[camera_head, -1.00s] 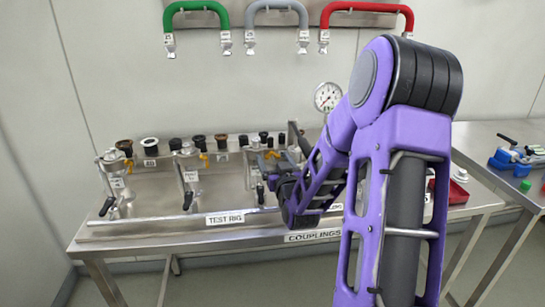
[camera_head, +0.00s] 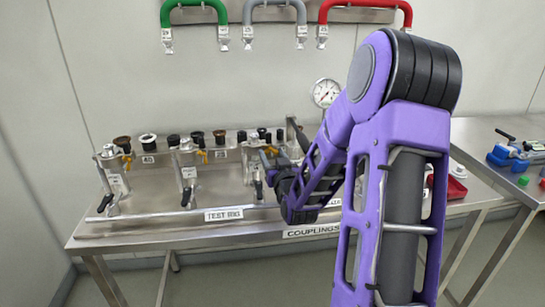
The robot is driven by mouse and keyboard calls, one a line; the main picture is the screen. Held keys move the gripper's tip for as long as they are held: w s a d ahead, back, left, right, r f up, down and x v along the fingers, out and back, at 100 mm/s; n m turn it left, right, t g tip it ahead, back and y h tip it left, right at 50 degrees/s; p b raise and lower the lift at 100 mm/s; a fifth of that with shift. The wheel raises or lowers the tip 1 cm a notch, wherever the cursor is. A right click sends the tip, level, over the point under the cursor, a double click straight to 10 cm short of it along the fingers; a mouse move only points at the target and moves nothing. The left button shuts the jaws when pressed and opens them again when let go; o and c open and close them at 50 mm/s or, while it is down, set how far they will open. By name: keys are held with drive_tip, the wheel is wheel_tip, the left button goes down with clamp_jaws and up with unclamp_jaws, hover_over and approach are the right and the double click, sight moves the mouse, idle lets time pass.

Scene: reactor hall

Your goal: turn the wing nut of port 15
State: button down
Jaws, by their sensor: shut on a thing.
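The test rig (camera_head: 215,190) is a steel bench unit with a row of round ports along its back rail. Brass-coloured wing nuts or levers show at some ports, such as one (camera_head: 202,156) left of centre. My gripper (camera_head: 266,165) is at the right part of the rig, in front of the rail. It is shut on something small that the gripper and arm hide. I cannot read the number of that port, so I cannot tell if it is port 15.
A pressure gauge (camera_head: 326,93) stands behind my arm. Green (camera_head: 194,5), grey (camera_head: 274,7) and red (camera_head: 366,6) hoses hang on the wall above. A red tray (camera_head: 452,188) lies to the right, and a second table (camera_head: 490,150) holds a blue fixture (camera_head: 508,157).

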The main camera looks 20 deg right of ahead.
drive_tip(key=shift+f, duration=0.1)
drive_tip(key=m+b, duration=0.2)
drive_tip(key=shift+f+m, duration=0.1)
drive_tip(key=shift+m, duration=0.2)
drive_tip(key=m+b, duration=0.3)
drive_tip(key=shift+m, duration=0.3)
drive_tip(key=m+b, duration=0.1)
drive_tip(key=m, duration=0.2)
drive_tip(key=shift+m+t+h, duration=0.4)
drive_tip(key=shift+m+h, duration=0.3)
drive_tip(key=shift+m, duration=1.8)
drive_tip(key=shift+c, duration=1.3)
unclamp_jaws()
